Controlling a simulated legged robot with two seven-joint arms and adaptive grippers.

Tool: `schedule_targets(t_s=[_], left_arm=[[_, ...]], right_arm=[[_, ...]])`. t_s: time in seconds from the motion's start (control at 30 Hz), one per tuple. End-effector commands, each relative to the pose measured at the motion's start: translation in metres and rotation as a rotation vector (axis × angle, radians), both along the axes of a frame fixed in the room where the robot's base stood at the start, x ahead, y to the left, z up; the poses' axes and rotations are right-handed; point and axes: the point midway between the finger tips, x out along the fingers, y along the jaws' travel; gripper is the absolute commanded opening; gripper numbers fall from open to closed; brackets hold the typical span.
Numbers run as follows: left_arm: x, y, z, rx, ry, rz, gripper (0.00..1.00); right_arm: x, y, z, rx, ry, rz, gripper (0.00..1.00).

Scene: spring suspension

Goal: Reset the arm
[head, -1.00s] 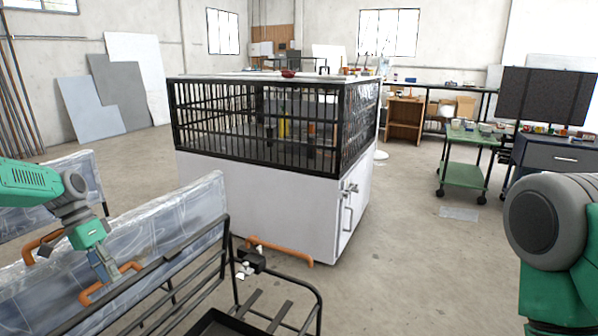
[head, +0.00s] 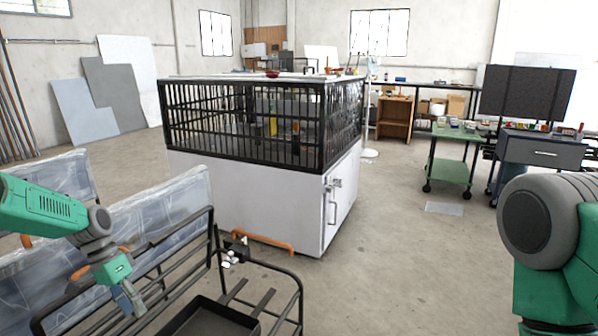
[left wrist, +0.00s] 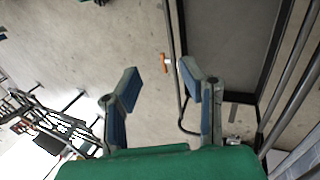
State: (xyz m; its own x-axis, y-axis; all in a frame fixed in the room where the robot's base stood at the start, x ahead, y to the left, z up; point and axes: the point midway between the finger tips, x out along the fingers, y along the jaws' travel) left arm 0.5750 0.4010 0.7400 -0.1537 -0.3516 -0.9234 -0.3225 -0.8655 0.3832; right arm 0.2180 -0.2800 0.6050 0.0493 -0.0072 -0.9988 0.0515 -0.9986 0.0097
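My left gripper (head: 131,298) is at the lower left of the head view, above a black metal rail frame and in front of wrapped panels. In the left wrist view its two fingers (left wrist: 160,85) stand apart with nothing between them, so it is open and empty. My right arm shows only as a grey and green joint at the right edge of the head view; the right gripper is out of view.
A black tubular cart frame (head: 300,300) with a dark tray (head: 205,318) is close below. Plastic-wrapped panels (head: 150,225) stand at left. A white cabinet with a black cage (head: 235,200) stands ahead. A green cart (head: 450,172) stands at right. Floor between is open.

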Motion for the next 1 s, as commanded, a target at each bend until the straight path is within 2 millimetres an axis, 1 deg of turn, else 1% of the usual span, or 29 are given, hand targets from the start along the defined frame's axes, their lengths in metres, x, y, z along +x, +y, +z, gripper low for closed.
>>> schedule_targets(t_s=[0.03,0.17,0.27,0.3,0.37,0.4,0.47,0.5,0.53,0.57,0.6,0.7,0.8,0.9,1.0], left_arm=[[-0.006,-0.013,-0.012,0.010,0.006,0.000,0.36],[-0.025,-0.045,-0.047,0.043,0.003,0.021,0.36],[-0.053,-0.075,-0.081,0.078,0.003,0.042,0.36],[-0.069,-0.087,-0.096,0.096,0.002,0.056,0.36],[-0.098,-0.106,-0.118,0.124,-0.002,0.080,0.36],[-0.122,-0.116,-0.132,0.147,-0.006,0.098,0.36],[-0.157,-0.128,-0.149,0.180,-0.015,0.128,0.36],[-0.182,-0.133,-0.157,0.201,-0.023,0.149,0.36],[-0.201,-0.136,-0.162,0.218,-0.029,0.165,0.36],[-0.219,-0.137,-0.165,0.236,-0.035,0.181,0.36],[-0.243,-0.138,-0.167,0.257,-0.046,0.201,0.36],[-0.294,-0.134,-0.163,0.307,-0.077,0.246,0.36],[-0.330,-0.127,-0.152,0.345,-0.108,0.281,0.36],[-0.350,-0.121,-0.142,0.368,-0.132,0.302,0.36],[-0.359,-0.118,-0.137,0.377,-0.146,0.312,0.36]], right_arm=[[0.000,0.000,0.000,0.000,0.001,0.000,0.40],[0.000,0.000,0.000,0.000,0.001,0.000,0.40],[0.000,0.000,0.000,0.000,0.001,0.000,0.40],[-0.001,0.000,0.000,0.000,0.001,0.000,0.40],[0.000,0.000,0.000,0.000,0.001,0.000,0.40],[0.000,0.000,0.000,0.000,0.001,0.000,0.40],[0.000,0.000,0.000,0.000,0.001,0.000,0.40],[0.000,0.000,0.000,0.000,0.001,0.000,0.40],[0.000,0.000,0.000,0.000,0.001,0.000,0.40],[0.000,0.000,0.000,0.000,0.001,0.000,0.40],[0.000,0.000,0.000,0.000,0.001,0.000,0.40],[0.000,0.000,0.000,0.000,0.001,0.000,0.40],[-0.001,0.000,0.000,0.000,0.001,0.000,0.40],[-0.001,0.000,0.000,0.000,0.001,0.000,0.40],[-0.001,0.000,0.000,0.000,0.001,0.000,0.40]])
